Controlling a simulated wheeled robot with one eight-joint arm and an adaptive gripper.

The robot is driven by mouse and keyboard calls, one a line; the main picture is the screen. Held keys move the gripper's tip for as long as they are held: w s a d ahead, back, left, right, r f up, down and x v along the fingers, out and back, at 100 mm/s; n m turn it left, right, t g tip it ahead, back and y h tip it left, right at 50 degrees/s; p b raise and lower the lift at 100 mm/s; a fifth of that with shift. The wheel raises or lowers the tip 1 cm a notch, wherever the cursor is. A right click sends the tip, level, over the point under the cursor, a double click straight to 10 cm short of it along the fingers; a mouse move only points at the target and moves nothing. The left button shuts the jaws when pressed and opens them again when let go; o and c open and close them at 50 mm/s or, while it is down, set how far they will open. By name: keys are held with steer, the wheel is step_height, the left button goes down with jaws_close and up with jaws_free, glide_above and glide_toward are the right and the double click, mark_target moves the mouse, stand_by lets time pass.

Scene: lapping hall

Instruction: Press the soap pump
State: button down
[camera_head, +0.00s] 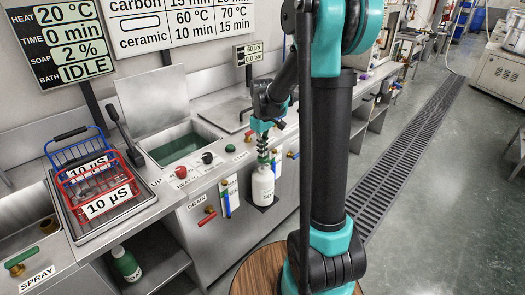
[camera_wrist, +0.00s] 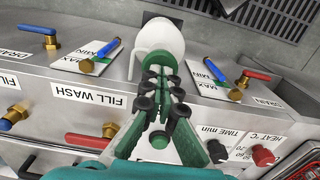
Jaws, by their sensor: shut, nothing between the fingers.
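The soap pump is a white bottle (camera_head: 263,187) at the front of the steel bench, upright in a dark holder. In the wrist view the white bottle (camera_wrist: 158,36) lies beyond my fingertips, with a green top partly hidden behind them. My gripper (camera_head: 263,160) is shut and empty, pointing down directly over the bottle's top. In the wrist view my gripper (camera_wrist: 163,78) has its green and black fingers together over that top. I cannot tell whether the fingertips touch it.
A green-lined tank (camera_head: 180,146) and blue and red wire baskets (camera_head: 100,190) stand to the left. The floor at right is open.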

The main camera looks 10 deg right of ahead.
steer(key=shift+f, duration=0.1)
steer(key=shift+f, duration=1.3)
steer(key=shift+r, duration=0.15)
step_height(320, 180, up, 14)
stand_by(0.3)
steer(key=s+d+f+m+t, duration=0.2)
steer(key=s+f, duration=0.5)
steer(key=s, duration=0.4)
steer(key=s+d+f+m+t, duration=0.2)
steer(key=s+f+m, duration=0.3)
steer(key=s, duration=0.7)
step_height(320, 180, down, 3)
steer(key=shift+s+d+r, duration=0.15)
steer(key=shift+d, duration=0.3)
